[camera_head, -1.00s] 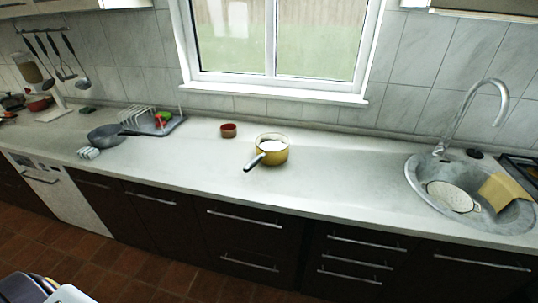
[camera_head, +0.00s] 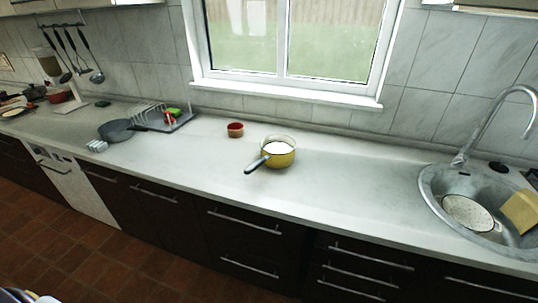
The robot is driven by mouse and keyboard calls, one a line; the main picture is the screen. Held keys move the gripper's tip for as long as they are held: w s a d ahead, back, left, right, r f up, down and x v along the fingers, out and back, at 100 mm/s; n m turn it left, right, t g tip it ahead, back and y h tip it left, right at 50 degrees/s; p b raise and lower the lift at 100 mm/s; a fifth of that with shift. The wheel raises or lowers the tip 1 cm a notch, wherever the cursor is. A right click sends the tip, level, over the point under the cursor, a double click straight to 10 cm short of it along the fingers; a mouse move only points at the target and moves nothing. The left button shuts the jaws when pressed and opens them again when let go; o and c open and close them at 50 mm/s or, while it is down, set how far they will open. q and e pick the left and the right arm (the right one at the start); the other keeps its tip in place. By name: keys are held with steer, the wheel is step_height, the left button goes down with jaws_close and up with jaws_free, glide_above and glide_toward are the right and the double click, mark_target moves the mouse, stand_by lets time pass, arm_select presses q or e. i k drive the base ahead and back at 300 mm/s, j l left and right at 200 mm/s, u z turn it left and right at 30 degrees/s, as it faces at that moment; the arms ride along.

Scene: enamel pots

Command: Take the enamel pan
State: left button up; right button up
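A yellow enamel pan (camera_head: 280,158) with a white inside and a dark handle stands upright on the pale countertop (camera_head: 340,190), in the middle of the head view. Its handle points to the front left, towards the counter's front edge. Neither of my grippers shows in this view, and nothing touches the pan.
A small red-brown bowl (camera_head: 235,130) stands left of the pan. Further left are a grey frying pan (camera_head: 117,131) and a dish rack (camera_head: 160,118). A sink (camera_head: 432,187) with a tap and a white colander (camera_head: 467,212) is at right. The counter around the pan is largely clear.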

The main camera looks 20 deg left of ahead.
mark_target(277, 150)
steer(key=i+l+u, duration=0.15)
steer(key=u, duration=0.15)
steer(key=i+l+u, duration=0.1)
steer(key=l+u, duration=0.2)
steer(key=i+l+u, duration=0.1)
steer(key=l+u, duration=0.25)
steer(key=l, duration=0.1)
